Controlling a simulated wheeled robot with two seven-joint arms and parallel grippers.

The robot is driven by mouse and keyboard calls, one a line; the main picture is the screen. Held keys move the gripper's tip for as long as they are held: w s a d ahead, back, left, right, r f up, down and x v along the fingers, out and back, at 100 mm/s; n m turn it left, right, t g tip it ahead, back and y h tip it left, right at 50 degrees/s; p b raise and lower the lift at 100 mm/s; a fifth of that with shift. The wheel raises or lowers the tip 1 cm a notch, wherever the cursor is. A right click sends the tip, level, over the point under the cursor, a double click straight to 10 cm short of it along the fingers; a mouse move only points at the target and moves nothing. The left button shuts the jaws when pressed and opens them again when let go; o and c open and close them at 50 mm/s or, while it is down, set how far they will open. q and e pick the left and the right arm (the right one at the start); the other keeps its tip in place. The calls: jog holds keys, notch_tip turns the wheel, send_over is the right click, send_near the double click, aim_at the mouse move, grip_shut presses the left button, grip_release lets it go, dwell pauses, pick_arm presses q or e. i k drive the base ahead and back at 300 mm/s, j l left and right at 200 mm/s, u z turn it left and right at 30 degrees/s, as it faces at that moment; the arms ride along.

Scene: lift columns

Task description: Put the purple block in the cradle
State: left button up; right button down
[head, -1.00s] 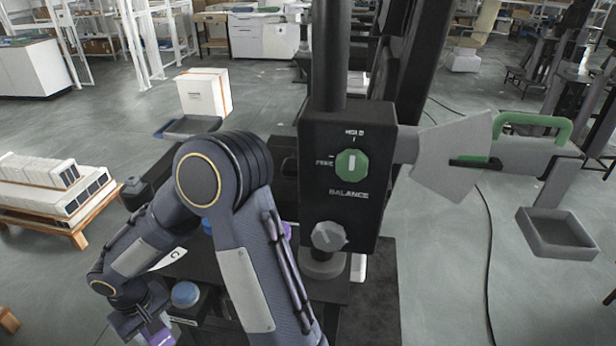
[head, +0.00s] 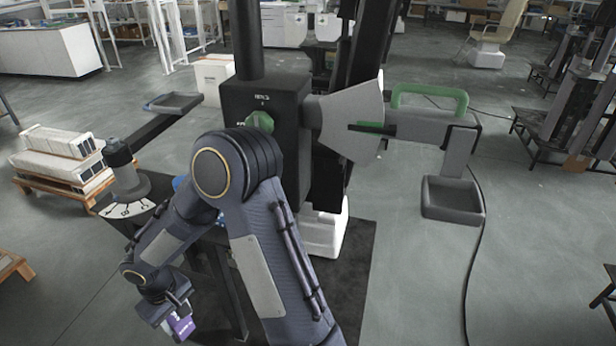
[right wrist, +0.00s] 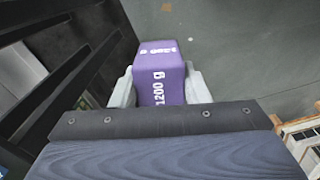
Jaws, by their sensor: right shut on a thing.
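The purple block (head: 183,325), marked 1200 g in the right wrist view (right wrist: 158,75), is held off the floor at the lower left of the head view. My right gripper (head: 172,309) is shut on it, with a pale finger on each side in the right wrist view (right wrist: 160,88). An open grey tray (head: 452,214) hangs from the arm on the right of the column; it looks like the cradle, though a dark tray (head: 174,103) also sits on the left. The block is well apart from both. My left gripper is not in view.
The black column with a green dial (head: 260,122) stands between my right arm and the grey tray. A green handle (head: 430,97) tops the right-hand arm. White blocks on a pallet (head: 62,160) lie left. Floor right of the column is mostly clear, crossed by a cable.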

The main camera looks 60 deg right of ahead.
aim_at(449, 203)
jog(key=k+l+z, duration=0.1)
jog(key=k+z, duration=0.35)
jog(key=k+l+z, duration=0.2)
jog(key=z, duration=0.2)
jog(key=k, duration=0.1)
